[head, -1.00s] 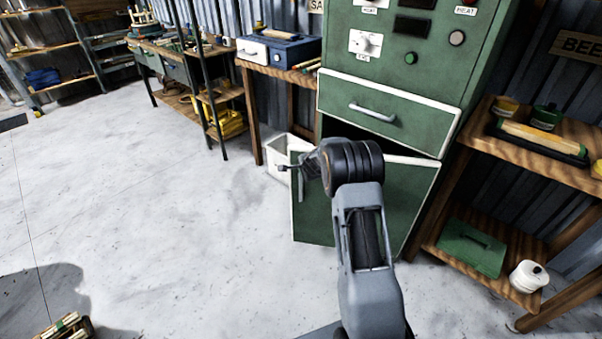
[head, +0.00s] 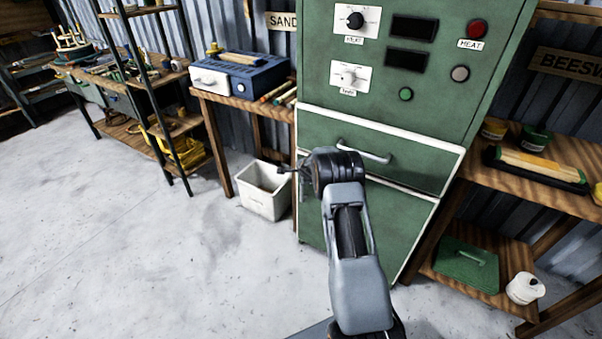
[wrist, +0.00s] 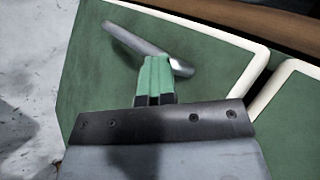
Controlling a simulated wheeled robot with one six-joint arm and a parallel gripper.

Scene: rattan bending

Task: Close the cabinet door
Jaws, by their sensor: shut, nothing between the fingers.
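The green cabinet (head: 420,150) stands ahead. Its lower door (head: 392,225) has white trim and sits against the cabinet front, below the drawer; no clear gap shows, and my arm hides part of it. The door also fills much of the wrist view (wrist: 95,75). Its metal bar handle shows in the wrist view (wrist: 130,38). My gripper (head: 287,169) is at the door's left side. In the wrist view, its green fingers (wrist: 156,65) are shut and empty, in front of the door at the handle. I cannot tell whether they touch it.
The drawer (head: 385,150) above the door looks shut. A white bin (head: 263,203) stands on the floor left of the cabinet. A wooden shelf (head: 545,195) with a green case (head: 466,264) is close on the right. The floor at left is clear.

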